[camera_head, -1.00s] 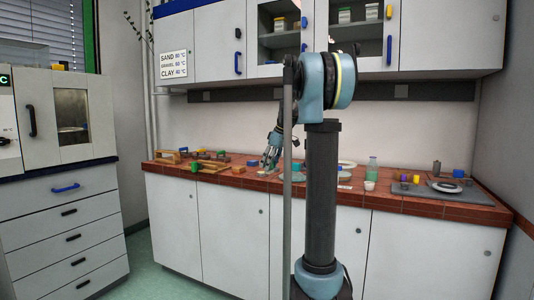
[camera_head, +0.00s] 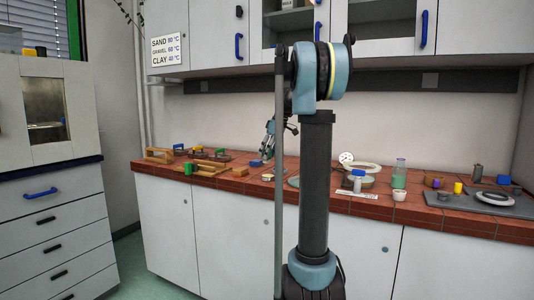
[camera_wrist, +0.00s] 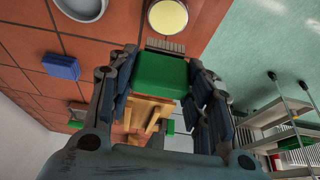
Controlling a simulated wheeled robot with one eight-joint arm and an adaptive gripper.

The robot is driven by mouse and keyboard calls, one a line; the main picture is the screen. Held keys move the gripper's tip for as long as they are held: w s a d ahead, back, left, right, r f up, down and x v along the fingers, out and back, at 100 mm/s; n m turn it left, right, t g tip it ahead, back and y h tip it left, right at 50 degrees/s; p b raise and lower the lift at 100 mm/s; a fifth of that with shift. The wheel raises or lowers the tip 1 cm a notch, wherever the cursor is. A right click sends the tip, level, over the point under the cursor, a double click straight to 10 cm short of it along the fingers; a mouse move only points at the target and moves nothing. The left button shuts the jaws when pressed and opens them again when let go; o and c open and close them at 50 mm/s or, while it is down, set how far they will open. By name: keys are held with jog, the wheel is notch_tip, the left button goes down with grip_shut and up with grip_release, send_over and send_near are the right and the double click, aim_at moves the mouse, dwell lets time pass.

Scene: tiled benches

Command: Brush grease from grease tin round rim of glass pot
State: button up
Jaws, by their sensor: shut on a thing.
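My gripper (camera_wrist: 158,85) is shut on a brush with a green handle (camera_wrist: 160,70). The brush's grey bristles (camera_wrist: 165,46) point toward the top of the wrist view. A round tin of pale yellow stuff (camera_wrist: 168,16), which looks like the grease tin, stands just beyond the bristles; I cannot tell whether they touch. A round pot (camera_head: 358,181) right of my column may be the glass pot; I cannot tell for sure.
A blue block (camera_wrist: 61,67) and a grey bowl (camera_wrist: 82,8) lie near the tin. Wooden racks (camera_head: 208,168) stand at the bench's left. A bottle with green contents (camera_head: 399,175), a white cup (camera_head: 399,195) and a grey plate (camera_head: 470,201) are at the right.

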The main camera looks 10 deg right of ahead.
aim_at(270, 161)
jog(key=shift+w+d+f, duration=0.1)
jog(key=shift+d+f, duration=0.05)
jog(key=shift+f, duration=2.65)
jog(key=shift+s+f, duration=0.2)
jog(key=shift+f, duration=0.3)
jog(key=shift+r, duration=3.55)
